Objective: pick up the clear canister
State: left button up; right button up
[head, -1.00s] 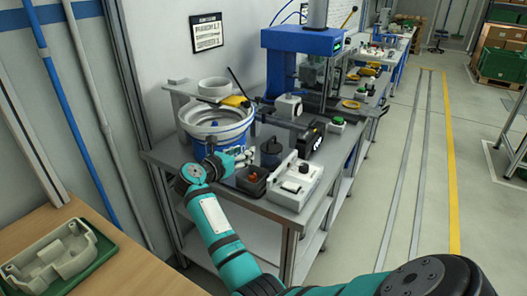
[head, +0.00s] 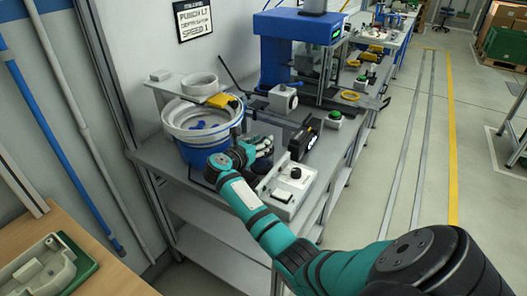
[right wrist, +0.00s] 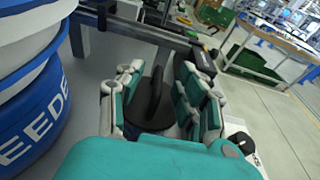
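A dark canister with a black lid and raised handle (right wrist: 152,100) stands on the workbench, between the fingers of my right gripper (right wrist: 160,98) in the right wrist view. No clear wall shows on it; its lower part is hidden. The teal and grey fingers lie on both sides of it, spread, with no firm contact visible. In the head view my right gripper (head: 258,150) is low over the bench, between the bowl feeder and a white control box, and hides most of the canister. My left gripper is not in view.
A blue and white bowl feeder (head: 198,128) stands close on the left. A white control box (head: 287,188) is at the right, with a black device (head: 303,139) behind it. A blue press (head: 297,40) stands farther back. The aisle at the right is clear.

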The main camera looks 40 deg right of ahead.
jog(key=shift+w+d+f, duration=0.2)
jog(key=shift+d+f, duration=0.05)
jog(key=shift+d, duration=0.2)
jog(key=shift+w+d+f, duration=0.2)
jog(key=shift+d, duration=0.2)
jog(key=shift+s+a+r, duration=0.1)
jog(key=shift+a+r, duration=0.15)
jog(key=shift+a, duration=0.1)
jog(key=shift+s+a+r, duration=0.1)
jog(key=shift+r, duration=0.05)
jog(key=shift+c, duration=0.9)
grip_shut()
